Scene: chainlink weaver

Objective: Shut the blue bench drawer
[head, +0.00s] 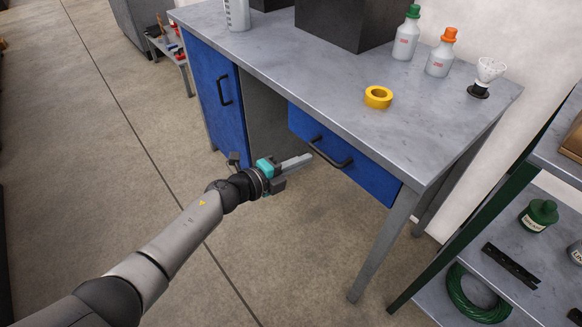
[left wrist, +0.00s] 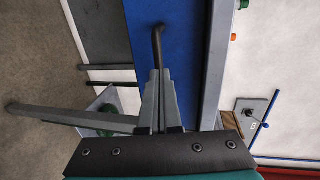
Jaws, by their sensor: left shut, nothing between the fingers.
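The blue bench drawer (head: 372,178) sits under the right part of the grey bench top, with a dark bar handle (head: 330,153) on its front. Its front lies close under the bench edge; I cannot tell whether any gap is left. My left gripper (head: 308,158) is shut and empty, with its fingertips close to the left end of the handle. In the left wrist view, the shut fingers (left wrist: 160,88) point at the blue drawer front (left wrist: 185,45), and the handle (left wrist: 157,42) shows just beyond the tips. I cannot tell whether they touch. My right gripper is not in view.
The bench top (head: 300,75) holds yellow tape (head: 378,97), two capped bottles (head: 407,38) and a dark box (head: 345,22). A blue cupboard door (head: 215,90) is at the left. A green-framed shelf (head: 475,200) stands at the right. The floor in front is clear.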

